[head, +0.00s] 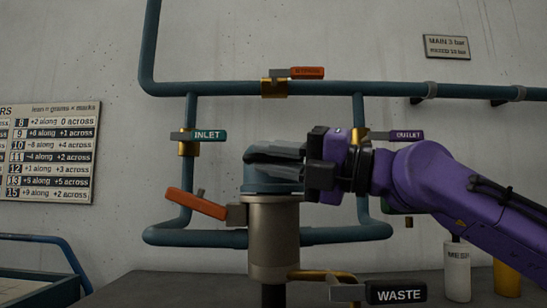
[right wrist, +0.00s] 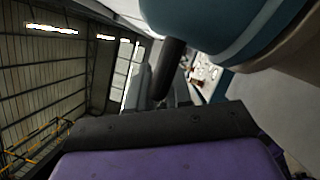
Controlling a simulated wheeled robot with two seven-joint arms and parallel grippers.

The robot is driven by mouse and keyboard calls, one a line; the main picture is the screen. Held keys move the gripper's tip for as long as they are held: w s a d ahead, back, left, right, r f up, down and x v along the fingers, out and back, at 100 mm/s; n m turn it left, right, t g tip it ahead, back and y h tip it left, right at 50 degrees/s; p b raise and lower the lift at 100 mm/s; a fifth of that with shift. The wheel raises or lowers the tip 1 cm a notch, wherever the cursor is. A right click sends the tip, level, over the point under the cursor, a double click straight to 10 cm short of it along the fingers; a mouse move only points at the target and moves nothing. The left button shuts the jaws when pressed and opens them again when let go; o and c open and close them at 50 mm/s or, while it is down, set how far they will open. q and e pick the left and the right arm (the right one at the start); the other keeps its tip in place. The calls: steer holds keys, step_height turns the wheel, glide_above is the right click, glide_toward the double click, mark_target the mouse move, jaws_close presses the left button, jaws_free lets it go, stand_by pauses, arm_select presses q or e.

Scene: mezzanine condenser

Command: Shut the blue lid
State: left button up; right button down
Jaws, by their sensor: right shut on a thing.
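The blue lid (head: 256,180) sits on top of a grey metal vessel (head: 273,235) in the middle of the head view. It looks level there, but I cannot tell whether it is fully seated. My right gripper (head: 262,160) reaches in from the right, its grey fingers across the top of the lid and hiding part of it. In the right wrist view the lid (right wrist: 205,25) fills the top, and a dark rod-like handle (right wrist: 170,68) beside it lies between the fingers. The right gripper is shut on this handle. My left gripper is not in view.
An orange lever (head: 197,203) sticks out left of the vessel. A WASTE handle (head: 395,292) is at the front right. Blue pipes (head: 225,88) with INLET and OUTLET valves run behind. A white bottle (head: 457,272) stands at the right. The dark bench left of the vessel is clear.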

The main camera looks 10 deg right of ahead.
steer(key=shift+f, duration=0.45)
steer(key=c, duration=1.1)
jaws_free()
steer(key=shift+s+d, duration=0.1)
steer(key=v, duration=1)
steer(key=shift+s+d, duration=0.1)
steer(key=shift+d, duration=0.05)
